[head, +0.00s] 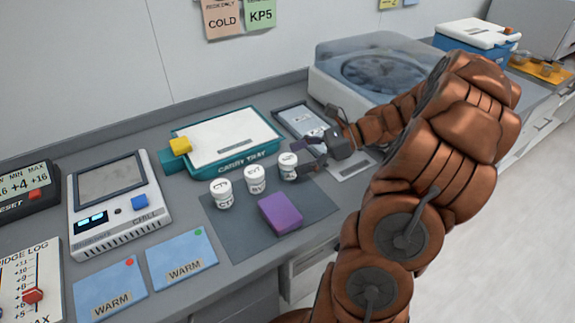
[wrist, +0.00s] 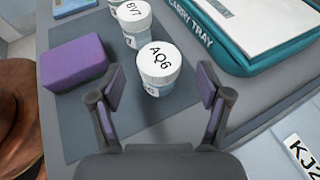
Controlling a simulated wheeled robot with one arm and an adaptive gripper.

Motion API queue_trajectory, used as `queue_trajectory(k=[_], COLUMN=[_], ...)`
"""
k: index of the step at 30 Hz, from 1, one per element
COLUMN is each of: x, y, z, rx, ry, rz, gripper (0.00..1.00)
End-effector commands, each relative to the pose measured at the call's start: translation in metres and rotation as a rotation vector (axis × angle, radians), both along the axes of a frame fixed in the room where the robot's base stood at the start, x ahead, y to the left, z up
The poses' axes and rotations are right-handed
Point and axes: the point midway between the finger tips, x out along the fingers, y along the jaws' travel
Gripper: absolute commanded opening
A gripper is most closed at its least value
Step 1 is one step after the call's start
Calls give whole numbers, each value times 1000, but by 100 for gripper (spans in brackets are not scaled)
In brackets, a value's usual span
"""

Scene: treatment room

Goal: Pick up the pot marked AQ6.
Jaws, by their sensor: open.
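The pot marked AQ6 (wrist: 160,68) is a small white pot with black letters on its lid, standing upright on a dark grey mat (wrist: 72,126). In the head view the rightmost of three pots (head: 288,166) stands at my gripper. My gripper (wrist: 160,95) is open, with one purple-padded finger on each side of the AQ6 pot in the wrist picture. I cannot tell whether the fingers touch it. A pot marked BV7 (wrist: 133,18) stands just beyond it; it is the middle pot (head: 255,179) in the head view. A third white pot (head: 221,193) stands left of that.
A purple block (head: 280,213) lies on the mat in front of the pots. A teal carry tray (head: 232,158) is behind them. A chill unit (head: 119,200) and two blue WARM cards (head: 182,257) are at the left. A clear-lidded machine (head: 370,65) stands behind my arm.

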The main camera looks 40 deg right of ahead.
Motion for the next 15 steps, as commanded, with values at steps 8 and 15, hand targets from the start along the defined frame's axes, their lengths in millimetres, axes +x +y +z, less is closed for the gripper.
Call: queue_trajectory(k=[8,15], x=[14,14], y=[26,26], z=[-12,-12], rx=[1,2], ry=[2,1], rz=[2,1], gripper=[77,73])
